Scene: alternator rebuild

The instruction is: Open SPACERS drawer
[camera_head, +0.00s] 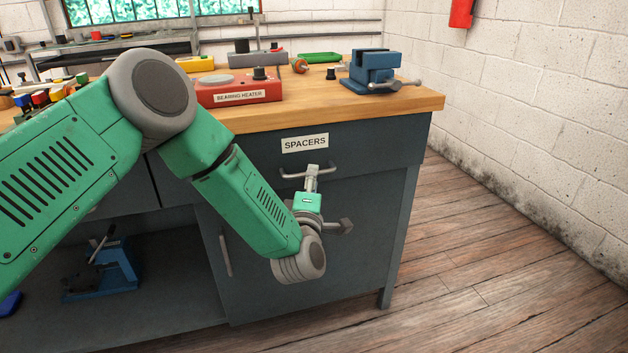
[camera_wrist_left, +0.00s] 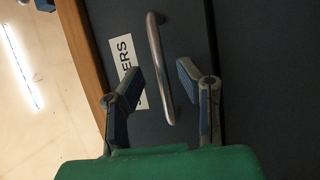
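The SPACERS drawer (camera_head: 368,150) is in the upper right of the dark grey workbench, with a white label reading SPACERS (camera_head: 305,143). Its front looks flush with the bench. Its metal bar handle (camera_head: 293,174) shows below the label. My left gripper (camera_head: 312,170) is at the handle in the head view. In the left wrist view the left gripper (camera_wrist_left: 157,82) is open, and the handle (camera_wrist_left: 160,68) stands between and slightly beyond its two fingers. I see no clear contact between fingers and bar. My right gripper is not in view.
The wooden bench top (camera_head: 420,101) holds a red bearing heater (camera_head: 238,89) and a blue vise (camera_head: 374,70) above the drawer. A cabinet door with a vertical handle (camera_head: 225,255) is below. A blue tool (camera_head: 103,270) sits on the lower shelf. The floor at right is clear.

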